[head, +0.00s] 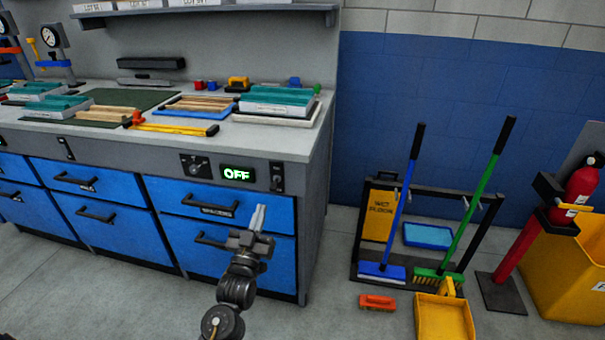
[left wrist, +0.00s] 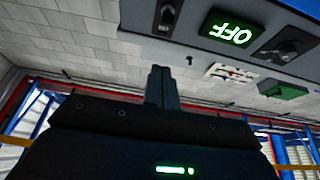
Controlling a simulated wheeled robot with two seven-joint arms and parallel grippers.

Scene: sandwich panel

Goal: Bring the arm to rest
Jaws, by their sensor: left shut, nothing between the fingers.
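My left gripper (head: 259,217) is in front of the blue drawers at the right end of the workbench in the head view. Its fingers are shut with nothing between them and point up. In the left wrist view the closed fingers (left wrist: 161,86) show at the middle, below the bench's control panel. A lit green OFF sign (head: 238,173) is on the bench front above the gripper; it also shows in the left wrist view (left wrist: 231,33). A dial switch (head: 196,166) is left of the sign and a dark switch (head: 277,177) is right of it. My right gripper is not in view.
The workbench top (head: 288,139) holds trays, wooden strips and a yellow tool (head: 172,128). A cleaning rack with a blue broom (head: 397,215) and green broom (head: 473,212) stands right. An orange brush (head: 377,302) and yellow dustpan (head: 444,318) lie on the floor. Floor between bench and rack is clear.

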